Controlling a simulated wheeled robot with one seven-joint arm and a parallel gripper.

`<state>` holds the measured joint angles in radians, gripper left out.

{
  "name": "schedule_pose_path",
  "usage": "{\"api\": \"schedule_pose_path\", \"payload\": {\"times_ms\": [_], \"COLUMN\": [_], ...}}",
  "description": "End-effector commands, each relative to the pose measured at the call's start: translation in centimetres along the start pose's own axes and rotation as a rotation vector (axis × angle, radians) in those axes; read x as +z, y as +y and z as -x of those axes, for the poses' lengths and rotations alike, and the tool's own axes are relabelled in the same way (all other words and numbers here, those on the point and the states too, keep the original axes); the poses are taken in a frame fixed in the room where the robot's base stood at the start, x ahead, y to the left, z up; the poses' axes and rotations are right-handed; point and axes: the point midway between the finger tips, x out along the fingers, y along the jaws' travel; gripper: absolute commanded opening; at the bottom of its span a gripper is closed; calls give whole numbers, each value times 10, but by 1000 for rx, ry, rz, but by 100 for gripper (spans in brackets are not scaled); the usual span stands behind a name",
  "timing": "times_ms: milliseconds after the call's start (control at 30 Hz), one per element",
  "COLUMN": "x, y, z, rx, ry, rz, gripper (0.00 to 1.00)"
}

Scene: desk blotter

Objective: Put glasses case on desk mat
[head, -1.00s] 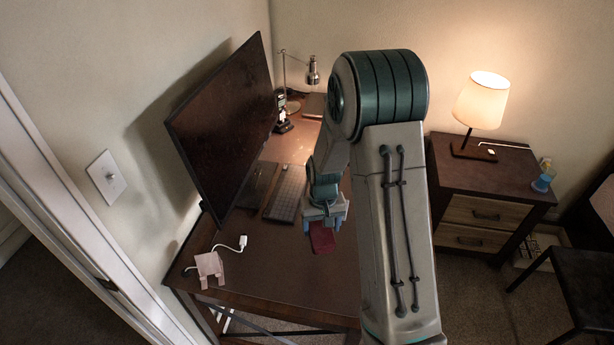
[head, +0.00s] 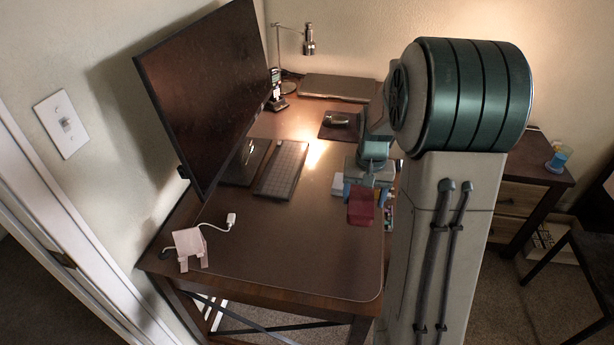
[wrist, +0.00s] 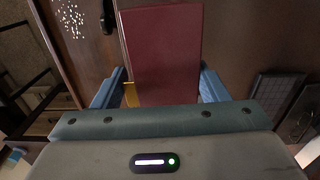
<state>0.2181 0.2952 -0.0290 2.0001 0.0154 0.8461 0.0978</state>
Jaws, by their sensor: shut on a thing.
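The glasses case, a flat dark red oblong (head: 361,206), hangs from my gripper (head: 365,190) in the head view, above the right side of the desk. In the wrist view the case (wrist: 163,50) sits between the blue fingers of my gripper (wrist: 160,88) and points away from the palm. My gripper is shut on it. The desk mat (head: 285,250) is a large brown sheet with a rounded front right corner, lying flat on the desk. The case looks raised over the mat's right edge; its exact height is unclear.
A monitor (head: 205,95) and keyboard (head: 282,168) stand on the left. A pink stand (head: 189,247) with a white cable is at the front left. A mouse (head: 340,119) on a small dark pad and a closed laptop (head: 337,88) lie behind. The mat's front middle is clear.

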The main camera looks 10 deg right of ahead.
Motion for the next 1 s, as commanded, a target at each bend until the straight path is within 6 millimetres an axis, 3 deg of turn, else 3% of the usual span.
{"api": "schedule_pose_path", "payload": {"times_ms": [267, 733, 1000], "x": [3, 46, 53], "y": [7, -77, -94], "z": [-6, -62, -80], "rx": [-2, -1, 0], "ry": [0, -3, -4], "rz": [-35, -32, -37], "gripper": [43, 44, 43]}}
